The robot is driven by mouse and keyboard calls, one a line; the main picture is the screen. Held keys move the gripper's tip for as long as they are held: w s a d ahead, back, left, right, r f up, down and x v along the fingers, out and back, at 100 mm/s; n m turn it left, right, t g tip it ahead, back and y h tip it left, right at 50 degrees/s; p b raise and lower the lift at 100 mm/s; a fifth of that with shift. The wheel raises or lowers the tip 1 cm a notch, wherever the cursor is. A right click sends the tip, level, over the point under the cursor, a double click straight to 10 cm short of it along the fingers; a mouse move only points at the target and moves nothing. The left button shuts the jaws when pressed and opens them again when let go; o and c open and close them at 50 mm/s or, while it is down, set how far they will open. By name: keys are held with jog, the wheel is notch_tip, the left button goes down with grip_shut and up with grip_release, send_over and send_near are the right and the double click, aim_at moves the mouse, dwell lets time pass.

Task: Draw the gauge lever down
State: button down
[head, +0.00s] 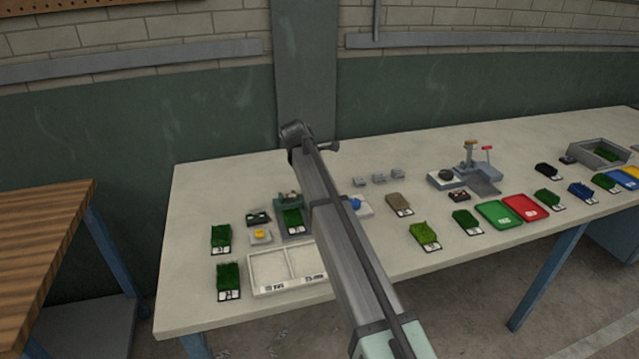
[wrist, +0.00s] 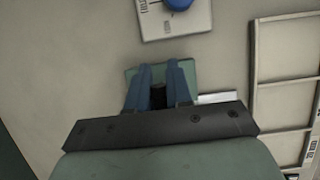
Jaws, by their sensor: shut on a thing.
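The gauge (head: 287,199) is a small green-grey device on the table, just left of my arm, with a dark green turf sample (head: 293,220) at its front. In the wrist view its green body (wrist: 133,76) shows beneath my blue fingers. My gripper (wrist: 161,72) is over the gauge, its fingers shut on a dark piece (wrist: 158,96), which looks like the gauge lever. The fingers and palm hide most of the lever, so its angle cannot be told. In the head view I cannot make out the fingers clearly.
A plate with a blue knob (wrist: 178,5) lies close to the gauge. A white two-part tray (head: 262,288) stands in front of it. Turf samples (head: 221,237) lie to the left. Grey blocks (head: 378,179), a stand (head: 468,160) and coloured trays (head: 500,214) are to the right.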

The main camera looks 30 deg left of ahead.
jog(key=shift+s+d+f+t+y, duration=0.1)
jog(key=shift+s+d+t+y, duration=0.35)
jog(key=shift+s+t+y, duration=0.2)
jog(key=shift+w, duration=0.1)
jog(key=c, duration=1.1)
grip_release()
jog(key=v, duration=1.3)
jog(key=shift+s+r, duration=0.2)
jog(key=shift+r, duration=0.2)
jog(key=shift+d, duration=0.1)
